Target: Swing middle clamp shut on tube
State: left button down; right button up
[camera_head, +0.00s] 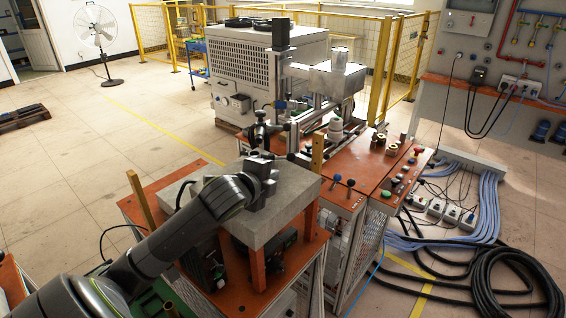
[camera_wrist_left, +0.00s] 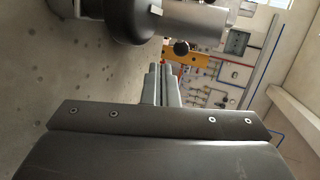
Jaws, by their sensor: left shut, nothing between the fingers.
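My left arm comes in from the lower left in the head view. Its gripper (camera_head: 262,160) is at the far side of the grey slab, close to a small black clamp-like assembly (camera_head: 261,131). In the left wrist view the fingers (camera_wrist_left: 160,84) are together with nothing between them. Above them are a dark rounded part (camera_wrist_left: 128,18), a metallic cylinder (camera_wrist_left: 195,22) and a black knob (camera_wrist_left: 181,47). I cannot tell which part is the middle clamp or the tube, nor whether the clamp is open. My gripper and wrist hide part of this area. My right gripper is not in view.
The grey slab (camera_head: 285,205) stands on an orange-topped bench. Upright wooden posts (camera_head: 140,200) flank it. An orange control table (camera_head: 372,165) with knobs is at the right. A large grey machine (camera_head: 250,70) stands behind. Black cables (camera_head: 505,280) lie on the right floor.

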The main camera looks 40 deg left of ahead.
pick_arm(q)
jog(key=shift+w+a+p, duration=0.25)
jog(key=shift+w+p, duration=0.25)
jog(key=shift+w, duration=1.1)
jog(key=shift+w+a+p, duration=0.2)
jog(key=shift+w+p, duration=0.3)
jog(key=shift+w, duration=1.05)
jog(key=shift+f, duration=0.1)
